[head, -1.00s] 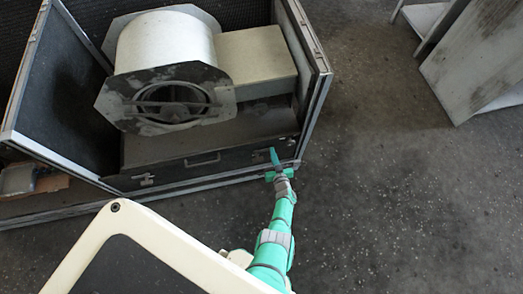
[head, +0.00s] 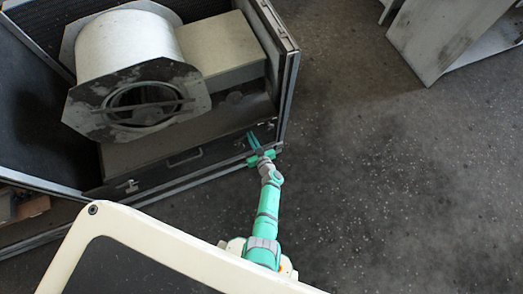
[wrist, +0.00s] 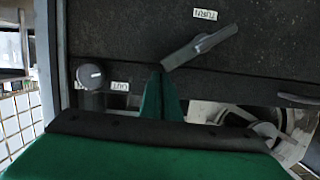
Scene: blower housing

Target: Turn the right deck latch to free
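The right deck latch (wrist: 204,43) is a grey lever on a dark panel in the wrist view. It slants from lower left to upper right, below an upside-down "TURN" label (wrist: 205,14). My gripper (wrist: 160,72) has its green fingers together, tips at the lever's lower-left end. They seem to touch it; I cannot tell whether any of the lever is between them. In the head view my gripper (head: 255,143) is at the right end of the deck's front panel (head: 218,156) and hides that latch. Another latch (head: 130,186) shows at the panel's left end.
A round grey knob (wrist: 90,76) with an "OUT" label (wrist: 120,87) is left of my fingers. The blower housing (head: 130,55) stands on the deck inside an open case (head: 287,75). A grey panel (head: 450,35) stands at upper right. The floor (head: 390,180) between is clear.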

